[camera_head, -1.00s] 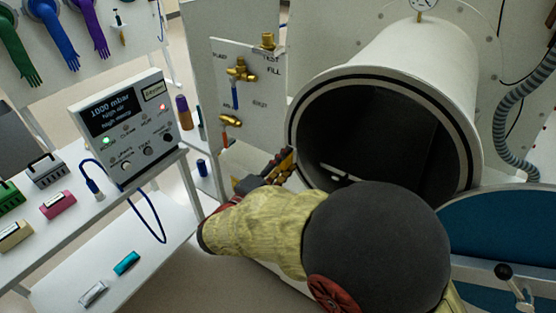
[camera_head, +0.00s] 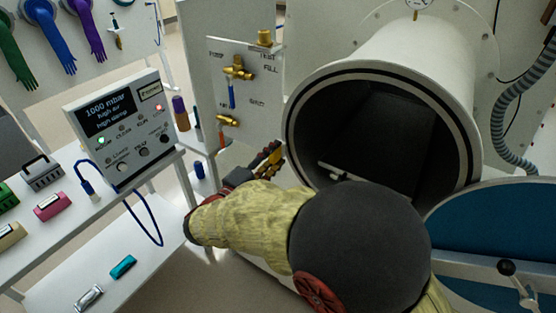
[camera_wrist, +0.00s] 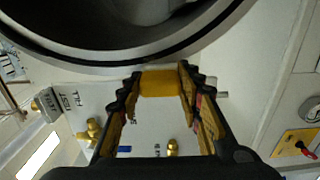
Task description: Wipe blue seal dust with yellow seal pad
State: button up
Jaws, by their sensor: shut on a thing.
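My gripper (camera_head: 268,158) is just left of the round chamber mouth, in front of the valve panel. In the wrist view my gripper (camera_wrist: 162,82) is shut on the yellow seal pad (camera_wrist: 160,86), which sits between the fingertips. The chamber's seal ring (camera_head: 289,122) is a black band around the pale rim. It also curves across the top of the wrist view (camera_wrist: 130,62), with a gap seen between it and the pad. I cannot make out blue dust on the visible part of the ring; my arm hides its lower part.
The valve panel (camera_head: 245,95) with brass fittings stands left of the chamber. The open blue-faced door (camera_head: 500,235) is at lower right. A readout box (camera_head: 122,125) and several coloured pads are on the left bench (camera_head: 65,245). The chamber inside holds a tray edge (camera_head: 345,172).

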jog(key=shift+w+a+r, duration=0.1)
jog(key=shift+a+r, duration=0.05)
jog(key=shift+a, duration=0.05)
jog(key=shift+a, duration=0.15)
jog(key=shift+s+a+f, duration=0.2)
jog(key=shift+s, duration=0.05)
jog(key=shift+b+v, duration=0.55)
jog(key=shift+v, duration=1.85)
jog(key=shift+s+d, duration=0.1)
jog(key=shift+v, duration=1.45)
